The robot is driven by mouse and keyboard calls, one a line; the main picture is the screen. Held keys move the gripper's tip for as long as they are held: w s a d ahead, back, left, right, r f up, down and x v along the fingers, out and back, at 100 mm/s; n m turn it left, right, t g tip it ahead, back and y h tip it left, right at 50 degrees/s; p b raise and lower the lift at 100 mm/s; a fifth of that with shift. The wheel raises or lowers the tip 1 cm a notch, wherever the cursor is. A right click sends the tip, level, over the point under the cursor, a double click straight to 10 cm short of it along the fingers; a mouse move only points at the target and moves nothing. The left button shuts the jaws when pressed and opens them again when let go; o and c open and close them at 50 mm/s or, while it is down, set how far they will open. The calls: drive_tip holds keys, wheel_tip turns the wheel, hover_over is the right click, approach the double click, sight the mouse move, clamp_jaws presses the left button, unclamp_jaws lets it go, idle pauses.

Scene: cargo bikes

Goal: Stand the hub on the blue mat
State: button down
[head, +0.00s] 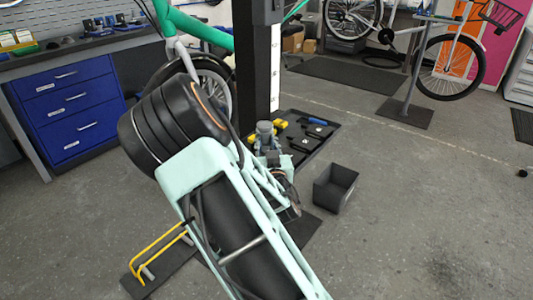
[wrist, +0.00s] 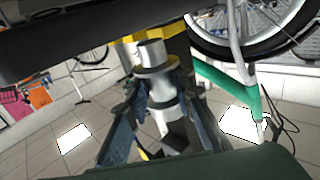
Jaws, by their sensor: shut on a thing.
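The hub is a silver and grey metal cylinder with flanges. In the wrist view the hub (wrist: 163,88) sits between the two dark fingers of my gripper (wrist: 162,95), which are shut on it. Its long axis runs roughly up and down in that picture, slightly tilted. In the head view the grey hub (head: 264,129) shows at the end of my arm, in front of the black tray and partly hidden by my gripper (head: 268,151). I cannot make out a blue mat in either view. I cannot tell whether the hub touches anything below.
The black tray (head: 326,140) holds yellow and black items and a blue-handled tool. A dark post (head: 257,60) rises behind. Blue drawers (head: 75,107) stand at left.

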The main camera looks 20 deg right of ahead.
sight(266, 149)
drive_tip(key=shift+d+f+b, duration=0.15)
drive_tip(key=shift+f+b, duration=0.3)
drive_tip(key=shift+f, duration=1.2)
drive_tip(key=shift+f, duration=0.1)
drive_tip(key=shift+f+b, duration=0.15)
drive_tip(key=shift+b, duration=0.15)
drive_tip(key=c, duration=1.7)
unclamp_jaws()
drive_tip(key=shift+o, duration=0.2)
